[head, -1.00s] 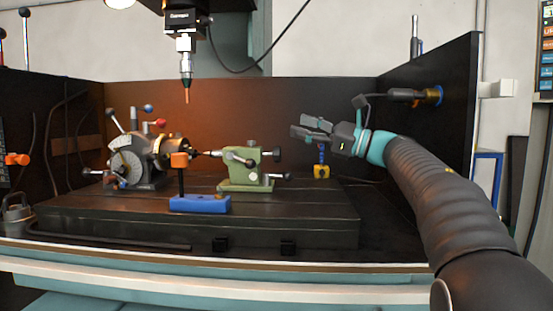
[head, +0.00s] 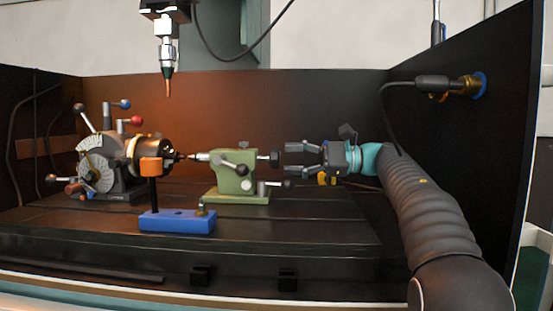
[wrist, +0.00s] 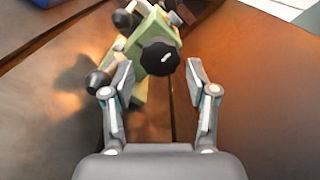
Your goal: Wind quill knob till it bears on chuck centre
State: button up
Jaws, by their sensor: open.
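The green tailstock (head: 237,182) stands on the dark slotted bed, its quill (head: 200,157) pointing left at the chuck (head: 150,152). I cannot tell whether the quill tip touches the chuck centre (head: 179,156). The black quill knob (head: 275,158) is at the tailstock's right end; it faces me in the wrist view (wrist: 159,58), with a pale mark on it. My gripper (head: 287,159) is open and level with the knob, just to its right. In the wrist view my gripper (wrist: 156,77) has its fingers spread, with the knob beyond the tips, between them and nearer the left one.
A blue block (head: 177,221) with an orange-topped post stands in front of the chuck. Ball-ended levers (head: 287,184) stick out from the tailstock below the knob. A spindle (head: 167,70) hangs above. A dark wall with a cable fitting (head: 462,86) stands at the right.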

aim_at(275, 158)
jog(key=shift+a, duration=2.3)
jog(key=c, duration=0.9)
jog(key=shift+m, duration=0.3)
